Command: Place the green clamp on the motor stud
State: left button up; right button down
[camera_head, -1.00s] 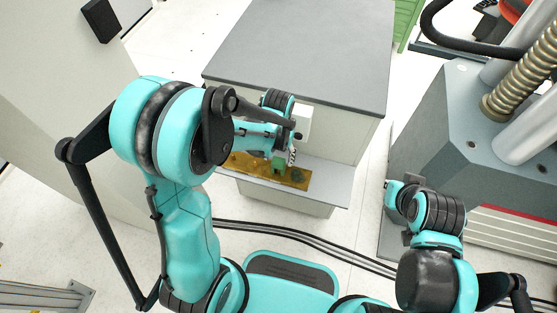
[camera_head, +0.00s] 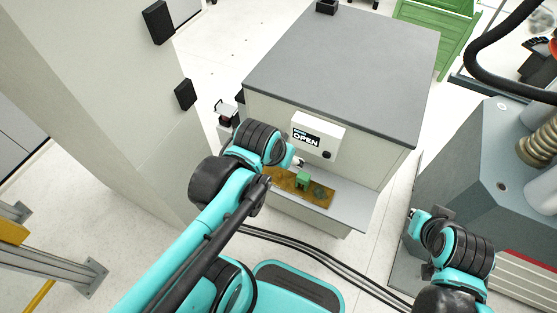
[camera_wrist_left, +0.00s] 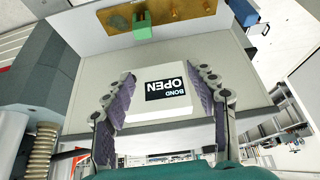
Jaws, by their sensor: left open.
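The green clamp (camera_head: 303,181) is a small green block standing on a brown-gold plate (camera_head: 322,199) on the cabinet's front ledge. It also shows at the top of the left wrist view (camera_wrist_left: 143,30). My left gripper (camera_head: 297,162) is just beyond and left of the clamp in the head view, partly hidden by its own wrist. In the left wrist view the gripper (camera_wrist_left: 160,74) is open and empty, its fingers apart, with the clamp beyond them. Small brass parts (camera_wrist_left: 178,12) stand on the plate; I cannot tell which is the motor stud. My right gripper (camera_head: 413,216) is at the right, fingers unclear.
A white display box (camera_head: 317,135) reading OPEN sits on the cabinet front above the ledge. The cabinet's grey top (camera_head: 345,70) is mostly clear. A large grey machine (camera_head: 490,180) stands at the right. Cables (camera_head: 320,258) run across the floor.

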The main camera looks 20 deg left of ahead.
pick_arm(q)
jog(key=shift+s+a+r+t, duration=0.2)
jog(key=shift+s+t, duration=0.2)
jog(key=shift+s, duration=0.15)
jog(key=shift+s+a+r+t, duration=0.2)
jog(key=shift+s+t, duration=0.2)
jog(key=shift+s, duration=0.15)
